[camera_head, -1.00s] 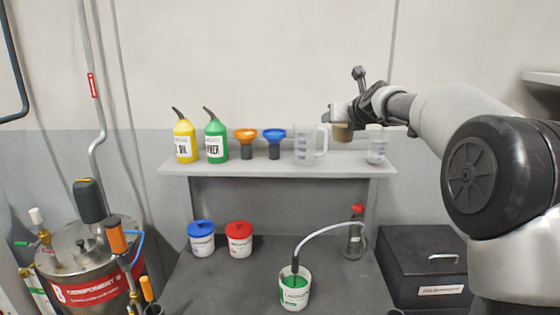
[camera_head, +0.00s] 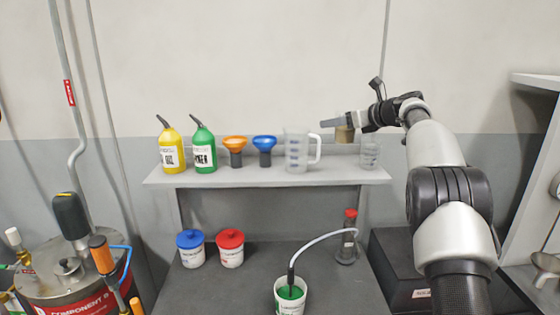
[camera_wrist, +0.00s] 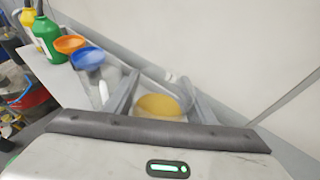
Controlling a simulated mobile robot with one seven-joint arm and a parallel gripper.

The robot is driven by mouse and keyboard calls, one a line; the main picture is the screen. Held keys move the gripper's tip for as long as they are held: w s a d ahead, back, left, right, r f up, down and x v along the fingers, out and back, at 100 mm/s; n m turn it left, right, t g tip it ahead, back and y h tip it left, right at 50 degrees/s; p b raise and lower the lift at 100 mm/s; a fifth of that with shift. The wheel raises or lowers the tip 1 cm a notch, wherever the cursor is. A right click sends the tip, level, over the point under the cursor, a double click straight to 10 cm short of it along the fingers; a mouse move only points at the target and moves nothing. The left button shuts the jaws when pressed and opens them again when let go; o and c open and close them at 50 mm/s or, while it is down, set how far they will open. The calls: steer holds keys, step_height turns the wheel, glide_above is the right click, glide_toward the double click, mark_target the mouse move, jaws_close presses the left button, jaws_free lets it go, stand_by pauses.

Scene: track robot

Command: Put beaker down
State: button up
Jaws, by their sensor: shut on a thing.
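My gripper (camera_head: 343,127) is shut on a small beaker with tan contents (camera_head: 344,135). It holds the beaker at about the height of the tops of the vessels on the grey shelf (camera_head: 270,176), right of the clear measuring jug (camera_head: 297,153). A small clear beaker (camera_head: 370,157) stands on the shelf at the right, partly behind my gripper. In the wrist view the held beaker shows as a yellow-tan round surface (camera_wrist: 160,105) between the two fingers. Its lower part is hidden there.
A yellow bottle (camera_head: 172,153), a green bottle (camera_head: 203,152), an orange funnel (camera_head: 235,147) and a blue funnel (camera_head: 264,146) stand on the shelf. Below are blue-lidded (camera_head: 191,249) and red-lidded (camera_head: 230,249) tubs, and an open tub with green contents (camera_head: 290,296).

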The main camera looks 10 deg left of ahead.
step_height(320, 180, down, 9)
steer(key=shift+f+b, duration=0.1)
steer(key=shift+b, duration=0.8)
steer(key=shift+f, duration=0.1)
steer(key=o, duration=1)
steer(key=shift+f, duration=0.1)
steer(key=shift+c, duration=0.2)
